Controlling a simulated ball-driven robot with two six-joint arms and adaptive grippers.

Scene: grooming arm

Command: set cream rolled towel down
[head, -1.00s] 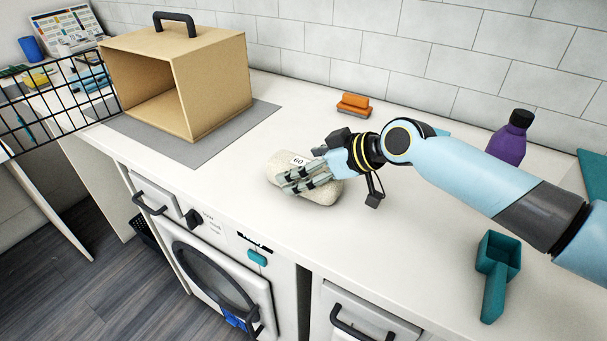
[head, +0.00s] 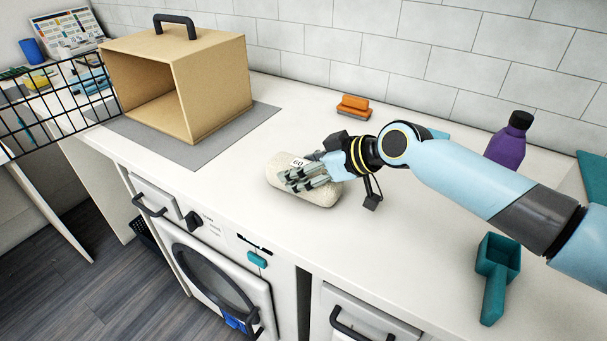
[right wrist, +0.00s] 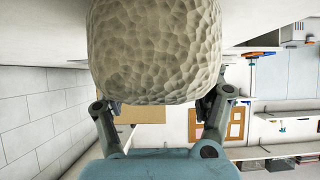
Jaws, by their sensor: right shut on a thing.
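The cream rolled towel (head: 318,194) lies on its side at the middle of the white counter (head: 240,190), with a small label marked 60 on it. It looks to be on or just above the counter top; I cannot tell which. My right gripper (head: 305,178) is shut on the towel from above and behind, its fingers covering part of it. In the right wrist view the towel's dimpled end (right wrist: 155,50) fills the upper middle between the two fingers. My left gripper is not in view.
A tan open-fronted box (head: 180,80) with a dark handle stands on a grey mat (head: 150,138) at left. An orange brush (head: 354,106) and a purple bottle (head: 508,142) stand behind. A teal scoop (head: 496,270) lies at right. The counter's front edge is close below the towel.

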